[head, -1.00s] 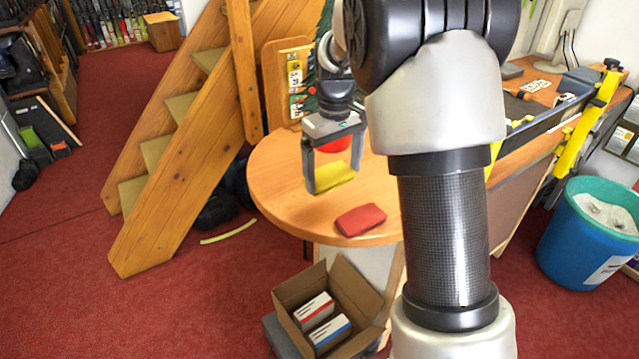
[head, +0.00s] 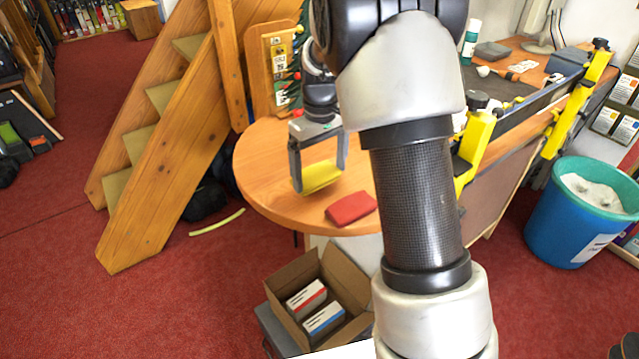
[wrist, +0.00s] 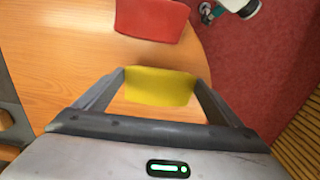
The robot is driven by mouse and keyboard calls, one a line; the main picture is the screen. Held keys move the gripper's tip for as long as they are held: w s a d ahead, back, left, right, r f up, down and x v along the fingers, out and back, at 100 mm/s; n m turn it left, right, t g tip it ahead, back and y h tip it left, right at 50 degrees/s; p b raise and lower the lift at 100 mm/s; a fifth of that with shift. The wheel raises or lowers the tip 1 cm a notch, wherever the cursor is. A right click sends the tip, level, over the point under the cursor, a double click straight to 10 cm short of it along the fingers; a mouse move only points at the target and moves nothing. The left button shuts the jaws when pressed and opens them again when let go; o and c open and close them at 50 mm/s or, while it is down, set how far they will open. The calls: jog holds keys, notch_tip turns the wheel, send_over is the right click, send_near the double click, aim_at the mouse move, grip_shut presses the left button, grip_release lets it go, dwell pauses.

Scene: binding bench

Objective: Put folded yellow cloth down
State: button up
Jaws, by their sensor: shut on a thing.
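The folded yellow cloth (head: 320,176) is between the fingers of my gripper (head: 321,180), over the round end of the wooden table (head: 265,160). In the wrist view the yellow cloth (wrist: 160,87) spans between both fingertips, and my gripper (wrist: 160,90) is shut on it. I cannot tell for sure whether the cloth touches the tabletop. A folded red cloth (head: 351,208) lies on the table to the right of the yellow one and nearer the front edge. The red cloth (wrist: 151,18) shows at the top of the wrist view, apart from the yellow one.
Wooden stairs (head: 160,150) rise at left. A blue bin (head: 572,225) stands at right. Bare tabletop lies left of my gripper.

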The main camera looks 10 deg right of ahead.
aim_at(320, 177)
jog(key=shift+f, duration=2)
jog(key=o, duration=0.7)
jog(key=shift+o, duration=0.2)
jog(key=shift+f, duration=0.1)
